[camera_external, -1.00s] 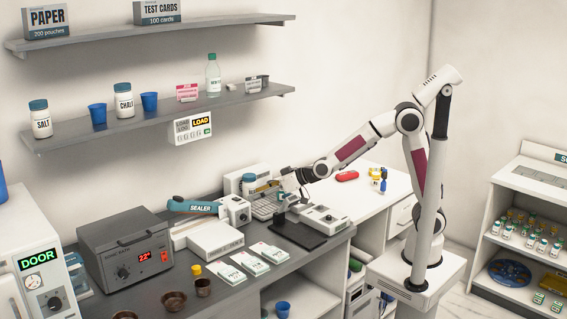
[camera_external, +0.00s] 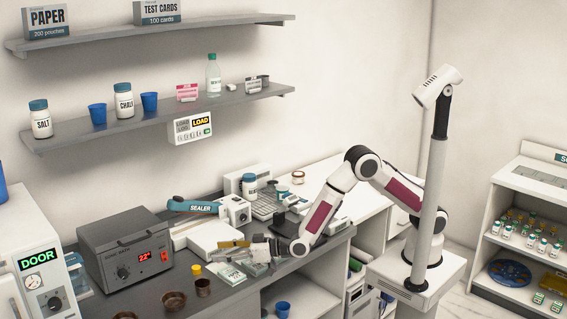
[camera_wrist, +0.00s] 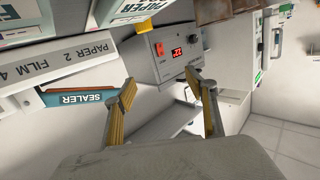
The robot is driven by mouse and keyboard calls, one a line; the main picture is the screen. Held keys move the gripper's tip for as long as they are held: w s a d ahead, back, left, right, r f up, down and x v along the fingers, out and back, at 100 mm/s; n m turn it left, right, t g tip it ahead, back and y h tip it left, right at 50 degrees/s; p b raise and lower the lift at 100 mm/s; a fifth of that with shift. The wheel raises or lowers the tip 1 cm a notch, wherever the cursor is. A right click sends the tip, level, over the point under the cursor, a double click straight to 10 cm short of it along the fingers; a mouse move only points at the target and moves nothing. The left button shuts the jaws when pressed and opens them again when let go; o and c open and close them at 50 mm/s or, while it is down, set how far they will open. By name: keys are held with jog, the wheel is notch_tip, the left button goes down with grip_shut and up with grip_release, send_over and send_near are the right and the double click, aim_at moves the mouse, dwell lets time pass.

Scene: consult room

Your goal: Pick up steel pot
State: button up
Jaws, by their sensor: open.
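My gripper (camera_external: 228,250) is open and empty, low over the counter above the flat packets. In the wrist view its two yellow fingers (camera_wrist: 160,86) are spread wide, with nothing between them. No clearly steel-coloured pot shows. A small brown pot (camera_external: 203,287) stands near the counter's front, just left of and nearer than my gripper. A wider brown bowl (camera_external: 173,301) is left of it, and another (camera_external: 125,315) is cut by the bottom edge. Brown vessels (camera_wrist: 212,11) also show at the top of the wrist view. I cannot tell which one is the steel pot.
The sealer (camera_external: 200,208) and a white box (camera_external: 213,239) are behind my gripper. Shelves hang above.

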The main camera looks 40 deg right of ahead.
jog(key=n+y, duration=0.1)
jog(key=y, duration=0.1)
send_near(202, 283)
jog(key=a, duration=0.1)
jog(key=a+r, duration=0.1)
jog(key=shift+s+a+r+t, duration=0.2)
jog(key=shift+s+a+t, duration=0.1)
jog(key=shift+s+a, duration=0.1)
jog(key=shift+w, duration=0.15)
jog(key=shift+x, duration=1.3)
jog(key=shift+x, duration=2.55)
jog(key=c, duration=1.1)
